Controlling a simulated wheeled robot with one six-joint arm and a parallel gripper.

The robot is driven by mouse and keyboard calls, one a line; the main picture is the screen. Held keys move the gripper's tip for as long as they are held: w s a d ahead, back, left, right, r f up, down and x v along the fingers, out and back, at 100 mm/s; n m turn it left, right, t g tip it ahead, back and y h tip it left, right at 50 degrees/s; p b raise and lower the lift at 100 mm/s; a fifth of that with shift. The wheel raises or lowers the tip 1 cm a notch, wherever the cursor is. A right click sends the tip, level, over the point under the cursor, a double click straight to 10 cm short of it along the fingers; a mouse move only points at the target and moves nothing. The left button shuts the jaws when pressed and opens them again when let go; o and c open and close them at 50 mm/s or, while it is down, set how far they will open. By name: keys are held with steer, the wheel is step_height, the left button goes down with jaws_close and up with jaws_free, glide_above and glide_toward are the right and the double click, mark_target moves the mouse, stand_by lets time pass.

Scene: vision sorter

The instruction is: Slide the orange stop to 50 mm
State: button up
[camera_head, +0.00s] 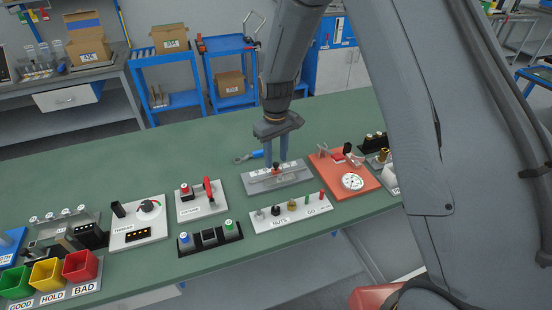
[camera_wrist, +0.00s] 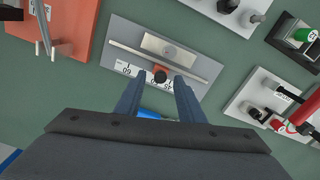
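The slide gauge is a grey plate (camera_wrist: 118,48) with a thin rail and a printed scale, upside down in the wrist view. It also lies on the green bench in the head view (camera_head: 262,186). The small orange stop (camera_wrist: 168,70) with a black knob sits on the rail. My gripper (camera_wrist: 159,84) points down at the gauge, its two fingers apart on either side of the knob, with gaps visible. In the head view my gripper (camera_head: 276,164) is over the plate. The scale is partly hidden by fingers and knob, so the stop's exact reading is unclear.
A blue-handled tool (camera_head: 248,156) lies behind the gauge. An orange board with a dial (camera_head: 328,183) stands close right, a white NUTS rack (camera_head: 290,224) in front, and a grey plate with a red lever (camera_head: 200,212) to the left. The bench behind is mostly clear.

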mark_target(277, 164)
step_height(277, 164, up, 7)
steer(key=shift+f+b, duration=0.2)
steer(key=shift+b, duration=0.8)
steer(key=shift+r, duration=0.25)
steer(key=s+d+r+m, duration=0.1)
steer(key=s+d+m, duration=0.2)
steer(key=s+d, duration=0.4)
steer(key=s+d+r+m+t+b, duration=0.1)
steer(key=s+d, duration=0.6)
steer(key=s, duration=0.8)
steer(key=shift+d+r+m, duration=0.25)
steer(key=shift+r+m, duration=0.4)
steer(key=shift+m, duration=0.45)
